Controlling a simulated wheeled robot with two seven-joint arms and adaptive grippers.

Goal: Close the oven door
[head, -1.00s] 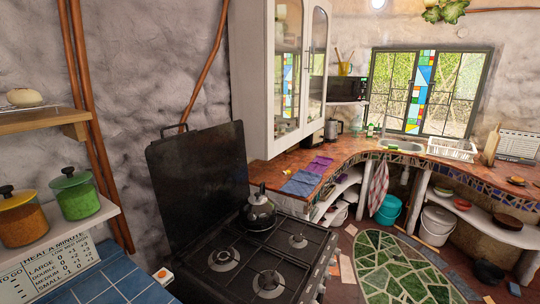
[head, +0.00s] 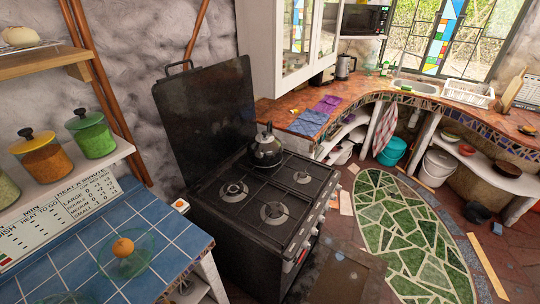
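The black gas stove (head: 245,210) stands in the middle of the head view, its dark lid raised against the wall. A kettle (head: 265,150) sits on a rear burner. The stove's front, with a row of knobs, faces right and shows only at a steep angle. A flat dark panel (head: 350,275) juts out low from that front; it looks like the oven door, folded down open. Its near end is cut off by the bottom edge of the picture. The oven's inside is hidden. Neither of my grippers is in view.
A blue tiled counter (head: 150,255) with an orange (head: 123,247) on a glass plate stands at the near left. A curved mosaic counter (head: 330,95) runs behind the stove.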

